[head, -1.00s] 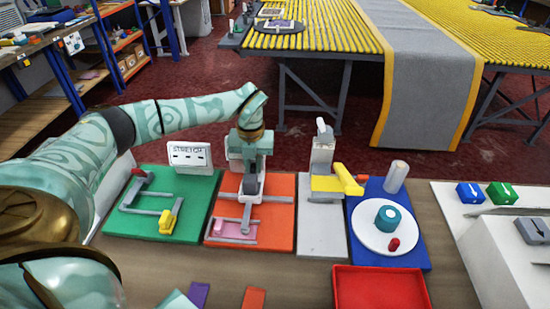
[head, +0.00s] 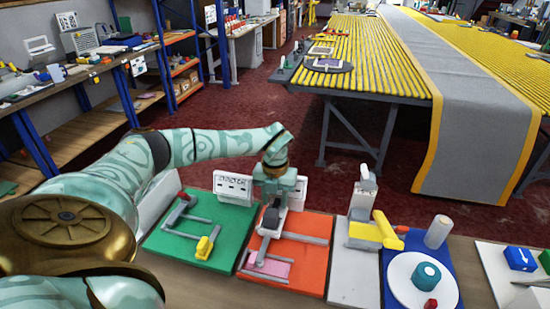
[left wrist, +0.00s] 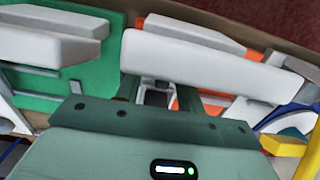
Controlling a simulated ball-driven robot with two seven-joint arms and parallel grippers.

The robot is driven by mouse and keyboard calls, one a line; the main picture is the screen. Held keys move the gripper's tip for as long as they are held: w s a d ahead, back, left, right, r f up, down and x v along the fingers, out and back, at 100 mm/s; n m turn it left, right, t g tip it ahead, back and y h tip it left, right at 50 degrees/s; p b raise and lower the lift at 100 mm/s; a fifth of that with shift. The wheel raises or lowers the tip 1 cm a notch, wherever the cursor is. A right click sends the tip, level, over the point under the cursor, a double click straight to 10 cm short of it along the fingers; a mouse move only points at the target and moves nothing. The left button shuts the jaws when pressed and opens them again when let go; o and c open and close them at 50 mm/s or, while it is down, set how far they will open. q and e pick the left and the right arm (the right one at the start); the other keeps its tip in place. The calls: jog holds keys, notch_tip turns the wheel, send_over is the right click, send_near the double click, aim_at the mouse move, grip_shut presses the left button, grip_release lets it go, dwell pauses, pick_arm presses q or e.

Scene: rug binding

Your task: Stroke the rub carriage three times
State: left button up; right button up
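The orange rub board (head: 298,274) lies on the table with grey rails and a pink patch (head: 268,267) near its front. The rub carriage shows as a grey block with a dark upright handle (head: 270,217) toward the back of the board. My left gripper (head: 276,200) points down at this handle from behind, its pale fingers close beside it. My right gripper is not in view.
A green board (head: 165,245) labelled by the STRETCH sign (head: 233,187) is to the left. A grey board (head: 352,282) with a yellow lever and a blue board (head: 395,258) with a white disc are to the right. A grey rug hangs over a yellow-slatted table behind.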

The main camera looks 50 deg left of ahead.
pick_arm(q)
notch_tip(320, 180, up, 16)
jog(key=p, duration=0.3)
jog(key=shift+p, duration=0.3)
jog(key=shift+r, duration=0.1)
